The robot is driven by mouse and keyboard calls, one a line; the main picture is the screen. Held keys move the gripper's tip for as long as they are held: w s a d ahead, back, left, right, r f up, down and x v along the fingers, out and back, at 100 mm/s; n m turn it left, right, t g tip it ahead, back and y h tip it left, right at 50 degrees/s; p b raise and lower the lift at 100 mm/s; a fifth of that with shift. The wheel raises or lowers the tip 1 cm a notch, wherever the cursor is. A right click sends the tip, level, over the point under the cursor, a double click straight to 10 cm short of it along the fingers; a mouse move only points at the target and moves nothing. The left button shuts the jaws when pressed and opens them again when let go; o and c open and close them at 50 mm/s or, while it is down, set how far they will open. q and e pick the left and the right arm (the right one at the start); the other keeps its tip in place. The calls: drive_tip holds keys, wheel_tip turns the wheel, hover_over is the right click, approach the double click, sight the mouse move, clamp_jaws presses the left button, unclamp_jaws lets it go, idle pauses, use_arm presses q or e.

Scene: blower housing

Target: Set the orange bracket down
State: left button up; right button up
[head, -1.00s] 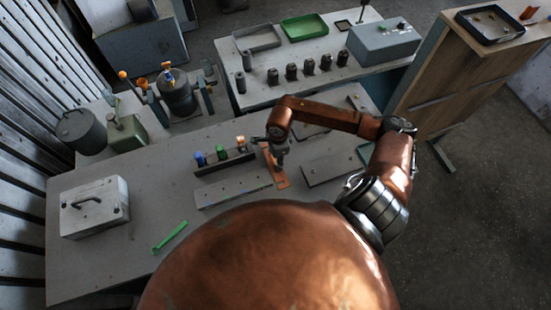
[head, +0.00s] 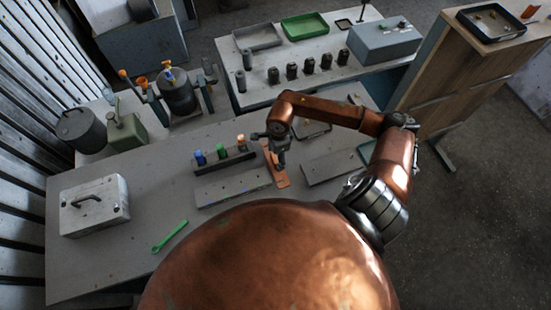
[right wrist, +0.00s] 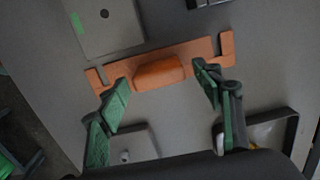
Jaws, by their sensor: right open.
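The orange bracket (right wrist: 160,71) lies flat on the grey table in the right wrist view, with a raised block in its middle and notched ends. In the head view the bracket (head: 279,172) lies between two grey plates, partly under my right gripper (head: 281,160). In the right wrist view my right gripper (right wrist: 165,85) is open, its green-padded fingers spread on either side of the raised block and apart from it. My left gripper is not in view.
A grey plate (head: 232,187) lies left of the bracket and another grey plate (head: 332,167) lies right of it. A rack (head: 224,161) with blue, green and orange-topped pieces stands beside the bracket. A green wrench (head: 169,237) and a white case (head: 95,205) are further left.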

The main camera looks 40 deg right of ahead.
wheel_tip(320, 180, up, 10)
drive_tip(key=b, duration=0.1)
drive_tip(key=shift+s+d+r+b, duration=0.15)
drive_tip(key=shift+s+r+b, duration=0.1)
drive_tip(key=shift+b, duration=0.15)
drive_tip(key=shift+f, duration=0.1)
